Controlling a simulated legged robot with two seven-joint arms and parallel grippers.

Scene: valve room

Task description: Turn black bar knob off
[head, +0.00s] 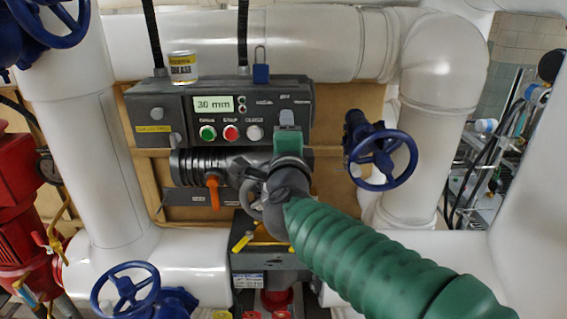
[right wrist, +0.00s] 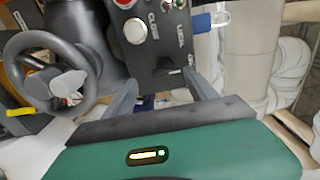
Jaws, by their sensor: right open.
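The dark grey control box (head: 160,108) is on the wall in the head view, with a lit display and a row of buttons. Whether a fingertip touches the panel cannot be told. My left gripper is not in view.
A grey handwheel (right wrist: 45,72) is left of my right gripper. A blue handwheel (head: 384,160) is to the right, an orange lever (head: 213,187) below the box.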

